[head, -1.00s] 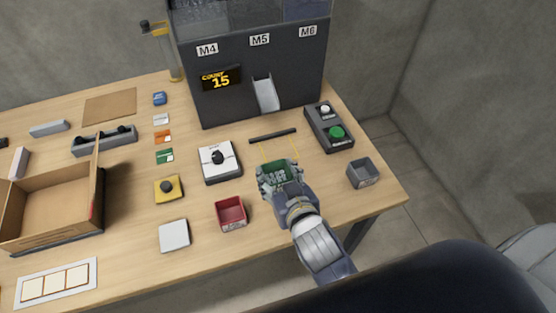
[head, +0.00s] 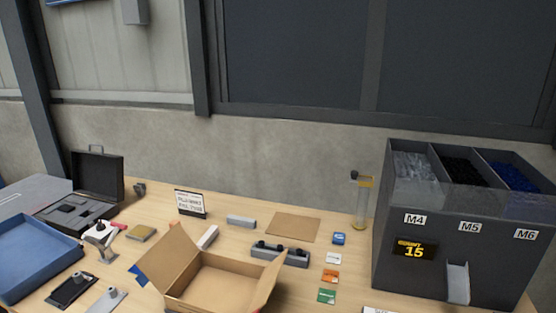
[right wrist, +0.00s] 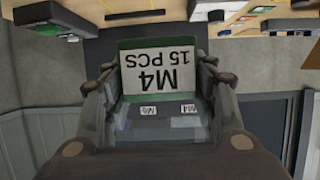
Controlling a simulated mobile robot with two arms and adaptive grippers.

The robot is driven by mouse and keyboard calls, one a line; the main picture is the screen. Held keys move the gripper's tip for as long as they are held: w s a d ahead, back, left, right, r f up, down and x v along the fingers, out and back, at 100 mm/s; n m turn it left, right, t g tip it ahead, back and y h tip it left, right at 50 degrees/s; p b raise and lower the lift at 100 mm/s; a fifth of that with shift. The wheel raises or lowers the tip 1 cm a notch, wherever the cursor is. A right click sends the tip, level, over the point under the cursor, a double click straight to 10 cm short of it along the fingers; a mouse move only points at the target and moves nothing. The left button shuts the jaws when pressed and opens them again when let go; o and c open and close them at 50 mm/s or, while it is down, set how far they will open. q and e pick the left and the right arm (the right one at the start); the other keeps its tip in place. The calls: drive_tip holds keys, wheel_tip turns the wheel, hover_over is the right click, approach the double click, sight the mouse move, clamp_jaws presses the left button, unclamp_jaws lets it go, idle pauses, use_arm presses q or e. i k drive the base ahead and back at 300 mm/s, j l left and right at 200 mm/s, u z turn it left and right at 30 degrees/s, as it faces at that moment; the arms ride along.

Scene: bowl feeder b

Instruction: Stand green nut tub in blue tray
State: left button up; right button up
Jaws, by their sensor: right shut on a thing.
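The green nut tub (right wrist: 160,43) shows in the right wrist view, with a white label reading "M4 15 PCS" upside down in the picture. My right gripper (right wrist: 158,72) is shut on it, one finger on each side. What is inside the tub is hidden. The blue tray (head: 38,262) lies at the left end of the bench in the head view, cut off by the left edge. Its visible floor is bare. Neither the tub nor my right gripper shows in the head view. My left gripper is in no view.
An open cardboard box (head: 215,285) stands right of the tray. Small parts and a white-topped object (head: 98,229) lie between them. An open black case (head: 95,185) sits behind the tray. The dark dispenser (head: 400,275) reading 15 stands at right.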

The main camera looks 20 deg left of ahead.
sight(19, 256)
drive_tip(key=k+j, duration=0.1)
drive_tip(key=j, duration=1)
drive_tip(key=k+j, duration=0.1)
drive_tip(key=j, duration=2.15)
drive_tip(key=k+j, duration=0.15)
drive_tip(key=j, duration=1.95)
drive_tip(key=i+j, duration=0.1)
drive_tip(key=j, duration=0.85)
